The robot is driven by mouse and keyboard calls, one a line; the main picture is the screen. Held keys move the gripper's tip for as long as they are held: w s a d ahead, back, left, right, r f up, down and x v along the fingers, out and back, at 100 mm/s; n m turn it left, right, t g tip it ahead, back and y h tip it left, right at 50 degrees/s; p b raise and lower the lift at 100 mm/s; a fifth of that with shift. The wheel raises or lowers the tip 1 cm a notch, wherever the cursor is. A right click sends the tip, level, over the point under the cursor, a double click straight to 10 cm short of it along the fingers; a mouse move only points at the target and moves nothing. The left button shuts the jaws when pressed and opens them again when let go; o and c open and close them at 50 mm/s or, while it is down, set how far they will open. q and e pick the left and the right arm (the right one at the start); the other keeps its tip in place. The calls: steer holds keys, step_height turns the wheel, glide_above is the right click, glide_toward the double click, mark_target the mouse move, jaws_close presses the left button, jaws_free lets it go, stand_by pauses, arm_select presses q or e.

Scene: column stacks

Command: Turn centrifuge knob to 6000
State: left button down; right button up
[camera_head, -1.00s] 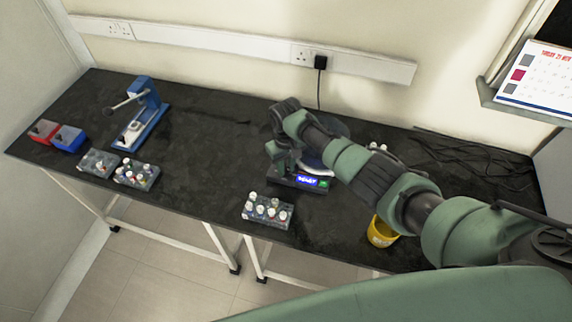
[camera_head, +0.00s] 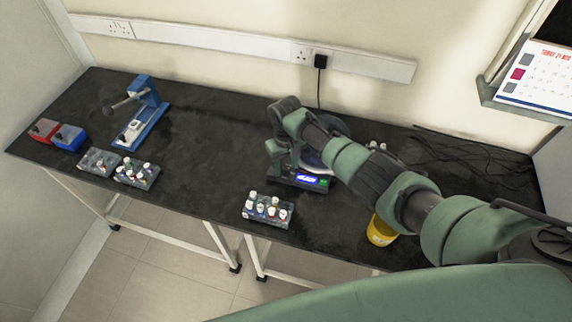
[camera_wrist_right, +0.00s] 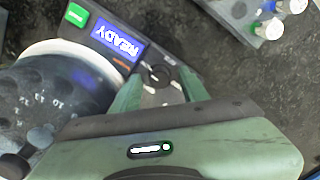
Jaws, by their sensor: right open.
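The centrifuge (camera_head: 314,187) stands on the black bench, mostly hidden behind my right arm in the head view. Its lit blue display shows in the head view and reads READY in the right wrist view (camera_wrist_right: 119,42), where it appears upside down. The dark round knob (camera_wrist_right: 157,75) sits beside the display. My right gripper (camera_wrist_right: 158,88) is open, with its green fingers on either side of the knob; I cannot tell whether they touch it. In the head view the right gripper (camera_head: 279,172) is at the left end of the centrifuge front. My left gripper is not in view.
A tube rack (camera_head: 266,209) stands just in front of the centrifuge, and a yellow cup (camera_head: 380,232) stands to the right. Two more racks, a blue press-like device (camera_head: 147,115) and red and blue boxes are at the left. Cables (camera_head: 475,160) lie at the right. The bench's middle left is clear.

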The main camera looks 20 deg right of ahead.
mark_target(286, 167)
step_height(286, 167, up, 8)
steer(key=shift+f, duration=0.1)
steer(key=shift+f, duration=0.1)
stand_by(0.7)
